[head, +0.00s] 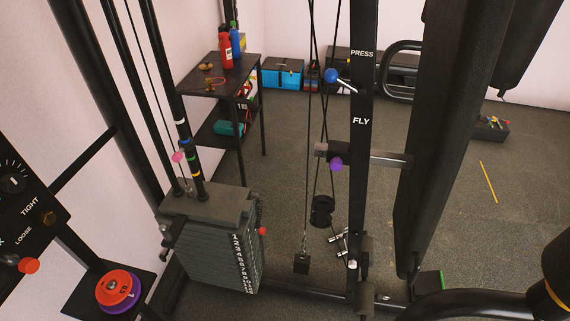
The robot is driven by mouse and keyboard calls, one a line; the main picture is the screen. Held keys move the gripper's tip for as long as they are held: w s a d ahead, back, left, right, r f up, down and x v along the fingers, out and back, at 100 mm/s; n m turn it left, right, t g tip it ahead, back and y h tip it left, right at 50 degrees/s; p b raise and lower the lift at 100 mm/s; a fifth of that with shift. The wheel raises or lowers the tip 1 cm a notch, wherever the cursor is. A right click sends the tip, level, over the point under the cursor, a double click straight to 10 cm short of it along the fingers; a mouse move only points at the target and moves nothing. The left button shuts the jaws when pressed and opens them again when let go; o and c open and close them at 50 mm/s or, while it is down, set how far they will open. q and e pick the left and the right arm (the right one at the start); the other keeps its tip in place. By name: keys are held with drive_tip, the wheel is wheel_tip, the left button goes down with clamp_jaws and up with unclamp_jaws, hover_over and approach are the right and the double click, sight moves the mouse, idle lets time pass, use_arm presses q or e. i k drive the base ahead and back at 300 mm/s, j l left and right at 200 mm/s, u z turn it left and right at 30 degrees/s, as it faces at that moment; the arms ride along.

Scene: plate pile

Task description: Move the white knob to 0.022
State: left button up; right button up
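I cannot clearly pick out the white knob. A small whitish piece (352,264) sits low on the black upright (361,200), and I cannot tell whether it is a knob. On the left control panel (30,215), marked TIGHT and LOOSE, a dark dial (13,184) bears a white mark, and a red knob (28,265) sticks out below. The upright, marked PRESS and FLY, carries a blue ball knob (331,75) and a purple knob (336,164). No scale reading 0.022 is legible. Neither of my grippers is in view.
A numbered weight stack (215,240) stands left of centre. Red and purple discs (119,290) lie on a low dark shelf. A dark rack (220,75) holds bottles. A long black pad (440,140) blocks the right. Grey floor (475,200) is open behind it.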

sight(352, 262)
drive_tip(key=z, duration=0.8)
